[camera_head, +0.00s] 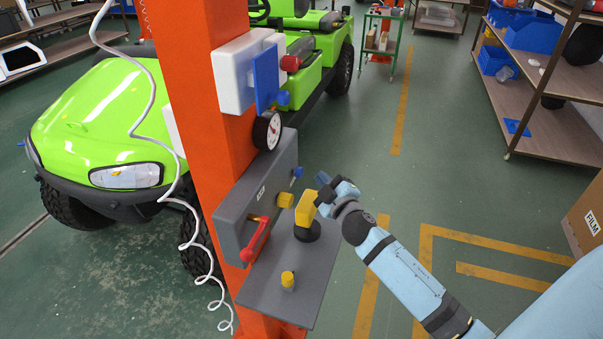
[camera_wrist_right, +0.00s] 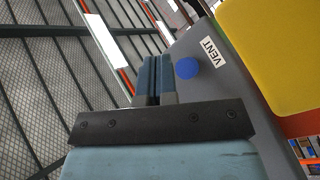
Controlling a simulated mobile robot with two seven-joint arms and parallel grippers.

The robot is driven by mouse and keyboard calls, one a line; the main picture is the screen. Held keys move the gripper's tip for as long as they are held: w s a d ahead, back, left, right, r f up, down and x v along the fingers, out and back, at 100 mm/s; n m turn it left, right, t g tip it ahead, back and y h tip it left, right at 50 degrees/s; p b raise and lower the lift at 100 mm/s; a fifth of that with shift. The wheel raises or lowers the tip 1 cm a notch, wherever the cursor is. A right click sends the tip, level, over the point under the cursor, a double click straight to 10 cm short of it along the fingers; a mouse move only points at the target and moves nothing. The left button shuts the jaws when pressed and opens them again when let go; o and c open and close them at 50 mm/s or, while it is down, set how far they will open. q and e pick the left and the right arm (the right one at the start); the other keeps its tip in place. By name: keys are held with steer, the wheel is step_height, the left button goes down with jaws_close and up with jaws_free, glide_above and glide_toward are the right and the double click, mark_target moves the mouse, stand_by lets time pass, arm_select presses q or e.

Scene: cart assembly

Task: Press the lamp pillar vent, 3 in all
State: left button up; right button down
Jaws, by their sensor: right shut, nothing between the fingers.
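The orange pillar (camera_head: 190,90) carries a grey control box (camera_head: 232,215). A small blue button (camera_head: 297,172) sticks out at the box's far right end. In the right wrist view the blue button (camera_wrist_right: 187,68) is round and sits on a grey face beside a VENT label (camera_wrist_right: 212,52). My right gripper (camera_head: 323,179) is shut and empty, a little to the right of the button. In the right wrist view its blue fingertips (camera_wrist_right: 155,66) lie just left of the button; I cannot tell whether they touch it. My left gripper is not in view.
A yellow-headed lever (camera_head: 306,208) stands on the grey shelf (camera_head: 262,285), close to my right gripper. A red handle (camera_head: 255,240), yellow knobs (camera_head: 285,200) and a gauge (camera_head: 267,131) are nearby. A white coiled cable hangs left. The floor at right is open.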

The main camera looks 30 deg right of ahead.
steer(key=shift+w+a, duration=0.55)
steer(key=shift+w, duration=0.15)
stand_by(1.6)
steer(key=shift+w+a, duration=0.25)
steer(key=shift+w, duration=0.1)
steer(key=shift+w+a, duration=0.3)
steer(key=shift+w, duration=0.1)
stand_by(0.9)
steer(key=shift+s, duration=0.1)
steer(key=shift+s+d, duration=0.55)
steer(key=shift+s, duration=0.1)
steer(key=shift+s+d+p, duration=0.25)
steer(key=shift+s+d, duration=0.55)
steer(key=shift+s, duration=0.2)
steer(key=shift+s+d+p, duration=0.25)
steer(key=shift+s+d, duration=0.5)
steer(key=shift+s, duration=0.25)
stand_by(1.2)
